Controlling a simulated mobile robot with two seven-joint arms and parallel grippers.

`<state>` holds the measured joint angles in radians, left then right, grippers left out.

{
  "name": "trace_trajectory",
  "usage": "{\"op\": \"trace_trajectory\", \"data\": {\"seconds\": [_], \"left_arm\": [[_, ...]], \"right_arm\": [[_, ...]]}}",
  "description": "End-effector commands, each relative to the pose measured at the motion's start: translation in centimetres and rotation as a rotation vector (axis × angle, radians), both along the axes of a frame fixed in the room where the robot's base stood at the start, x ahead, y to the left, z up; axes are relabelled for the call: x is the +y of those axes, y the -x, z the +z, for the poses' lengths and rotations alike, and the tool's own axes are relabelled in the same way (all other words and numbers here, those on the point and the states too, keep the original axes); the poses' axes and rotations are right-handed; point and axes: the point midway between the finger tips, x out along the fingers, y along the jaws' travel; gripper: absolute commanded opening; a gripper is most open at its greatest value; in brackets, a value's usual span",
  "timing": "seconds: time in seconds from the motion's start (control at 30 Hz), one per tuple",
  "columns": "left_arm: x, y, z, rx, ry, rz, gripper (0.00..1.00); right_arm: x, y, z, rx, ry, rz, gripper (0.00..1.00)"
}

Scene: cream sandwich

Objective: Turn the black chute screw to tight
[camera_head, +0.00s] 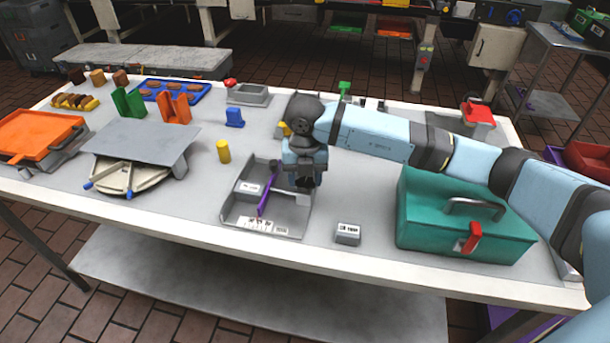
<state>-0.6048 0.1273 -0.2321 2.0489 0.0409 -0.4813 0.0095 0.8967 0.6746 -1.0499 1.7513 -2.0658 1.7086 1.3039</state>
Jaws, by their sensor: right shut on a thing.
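My right arm comes in from the right, and my right gripper (305,182) points down at the back right corner of a grey open tray-like part (293,222). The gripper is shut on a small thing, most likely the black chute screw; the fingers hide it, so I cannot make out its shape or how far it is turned. A purple strip (266,194) stands across the inside of the grey part, beside the gripper on its left. My left gripper is not in view.
A teal toolbox (462,228) with a red latch stands right of the gripper, under my arm. A small grey labelled block (347,233) lies near the front edge. A yellow cylinder (223,151) and a blue piece (234,117) stand to the left. An orange tray (38,135) sits far left.

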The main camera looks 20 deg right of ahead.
Motion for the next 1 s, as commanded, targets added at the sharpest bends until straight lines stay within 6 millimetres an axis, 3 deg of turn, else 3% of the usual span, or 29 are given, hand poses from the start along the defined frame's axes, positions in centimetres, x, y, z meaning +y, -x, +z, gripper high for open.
{"op": "trace_trajectory", "data": {"seconds": [0.03,0.07,0.13,0.17,0.43,0.57,1.0], "left_arm": [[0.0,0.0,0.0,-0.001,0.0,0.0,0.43],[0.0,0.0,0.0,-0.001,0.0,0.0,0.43],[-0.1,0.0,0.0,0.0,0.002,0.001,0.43],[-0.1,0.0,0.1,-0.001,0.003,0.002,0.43],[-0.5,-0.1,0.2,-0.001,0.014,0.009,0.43],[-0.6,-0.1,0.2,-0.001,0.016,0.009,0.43],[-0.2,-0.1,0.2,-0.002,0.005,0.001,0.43]], "right_arm": [[0.0,0.0,0.0,0.001,0.0,-0.001,0.26],[0.0,0.0,0.0,0.001,0.0,-0.001,0.57],[0.0,0.0,0.0,0.001,0.0,-0.001,0.73],[0.0,0.0,0.0,0.001,0.0,-0.001,0.75],[0.0,0.0,0.1,0.0,0.0,0.0,0.75],[0.0,-0.1,1.2,-0.003,-0.001,0.0,0.75],[0.0,0.0,10.5,-0.003,0.0,0.0,0.75]]}}
